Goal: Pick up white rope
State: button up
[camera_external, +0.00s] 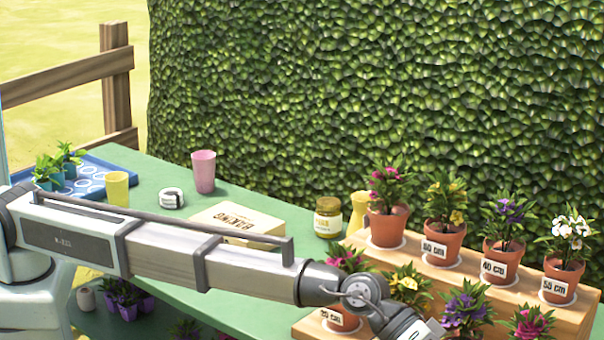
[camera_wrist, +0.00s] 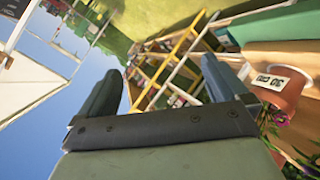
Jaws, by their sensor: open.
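A small white roll with a dark band (camera_external: 171,198) lies on the green table between the yellow cup and the pink cup; it looks like the white rope. A smaller pale roll (camera_external: 86,298) stands at the lower left, and I cannot tell whether it is rope. My arm reaches right across the front, far from both rolls. My gripper (camera_wrist: 163,80) shows in the wrist view, open, with nothing between its two fingers. Its fingertips are outside the external view. Neither roll can be made out in the wrist view.
A yellow cup (camera_external: 117,189), pink cup (camera_external: 203,171), wooden box (camera_external: 237,224) and jar (camera_external: 328,218) stand on the table (camera_external: 140,165). A blue tray (camera_external: 95,168) holds seedlings. Potted flowers fill a wooden stepped stand (camera_external: 420,262) at right. A labelled pot (camera_wrist: 283,85) is close beside my gripper.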

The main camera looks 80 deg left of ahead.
jog(key=w+a+r+n+t+y, duration=0.15)
jog(key=w+a+r+n, duration=0.3)
jog(key=a, duration=0.85)
jog(key=w+a+r+n+t+y, duration=0.1)
jog(key=w+a+r+n+t, duration=0.35)
jog(key=a, duration=0.85)
jog(key=w+a+r+n+y, duration=0.2)
jog(key=w+a+r+n, duration=0.3)
jog(key=a, duration=0.8)
jog(key=s+a+n+g+y, duration=0.1)
jog(key=s+a+n+y, duration=0.2)
jog(key=a, duration=2.5)
jog(key=s+a+f+m+g+y, duration=0.1)
jog(key=s+a+f, duration=0.15)
jog(key=a, duration=0.45)
jog(key=s+a+f+g+y, duration=0.1)
jog(key=s+a+f, duration=0.1)
jog(key=s+a, duration=0.3)
jog(key=s+a+f+m+g+y, duration=0.1)
jog(key=s+a+f+g, duration=0.15)
jog(key=a, duration=0.55)
jog(key=g+h, duration=0.2)
jog(key=g, duration=0.7)
send_over(171, 192)
notch_tip(171, 192, down, 10)
jog(key=shift+y, duration=0.25)
jog(key=shift+a+f, duration=0.15)
jog(key=shift+f, duration=6.25)
